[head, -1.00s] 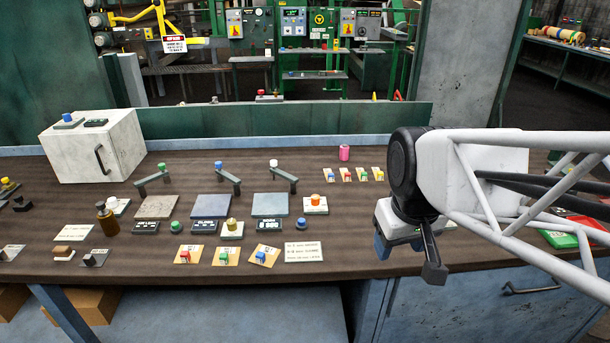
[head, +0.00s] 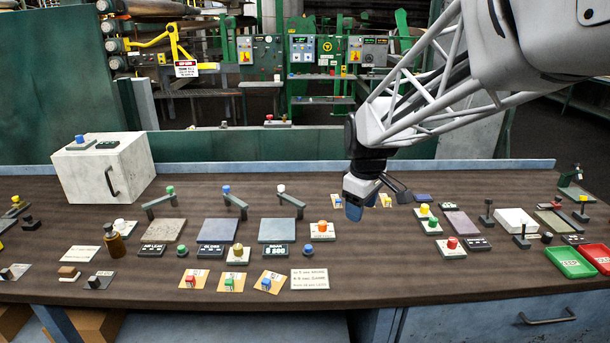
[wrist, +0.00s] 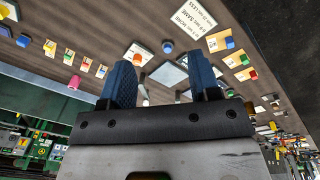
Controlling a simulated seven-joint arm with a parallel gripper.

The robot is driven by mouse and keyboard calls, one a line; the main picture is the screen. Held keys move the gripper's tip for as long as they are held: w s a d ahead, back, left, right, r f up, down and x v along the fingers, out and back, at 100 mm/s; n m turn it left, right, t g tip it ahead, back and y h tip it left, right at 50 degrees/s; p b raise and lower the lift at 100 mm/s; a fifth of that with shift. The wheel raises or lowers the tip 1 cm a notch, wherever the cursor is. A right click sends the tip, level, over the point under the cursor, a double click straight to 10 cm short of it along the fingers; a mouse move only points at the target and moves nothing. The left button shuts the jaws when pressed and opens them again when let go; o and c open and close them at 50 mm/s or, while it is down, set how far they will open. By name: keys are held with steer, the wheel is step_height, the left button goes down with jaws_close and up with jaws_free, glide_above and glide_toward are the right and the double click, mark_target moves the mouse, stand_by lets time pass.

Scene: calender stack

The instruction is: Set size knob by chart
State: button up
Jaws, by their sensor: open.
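My gripper (head: 362,208) is open and empty above the bench, right of the orange knob. Its two blue fingers also stand apart in the wrist view (wrist: 163,82). I cannot tell which is the size knob. A printed white card (head: 309,279) with lines of text lies at the front; it shows upside down in the wrist view (wrist: 194,17). A dark display (head: 276,250) stands by the grey pad, its text too small to read surely.
Three small coloured blocks on tan cards, including a red one (head: 190,280), lie along the front. Three lever bars, one with a white knob (head: 281,188), stand behind the pads. Green (head: 570,263) and red (head: 595,256) trays are at the right. A white box (head: 104,168) stands back left.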

steer(key=w+a+f+n, duration=0.1)
steer(key=w+f+n, duration=0.15)
steer(key=w, duration=0.35)
steer(key=w+a+f+n, duration=0.2)
steer(key=w+f, duration=0.1)
steer(key=w, duration=0.3)
steer(key=n+g, duration=0.1)
steer(key=n, duration=0.3)
glide_above(323, 223)
step_height(323, 223, down, 9)
steer(key=shift+w+r, duration=0.1)
steer(key=shift+f, duration=3.9)
steer(key=c, duration=0.9)
steer(key=shift+c, duration=0.2)
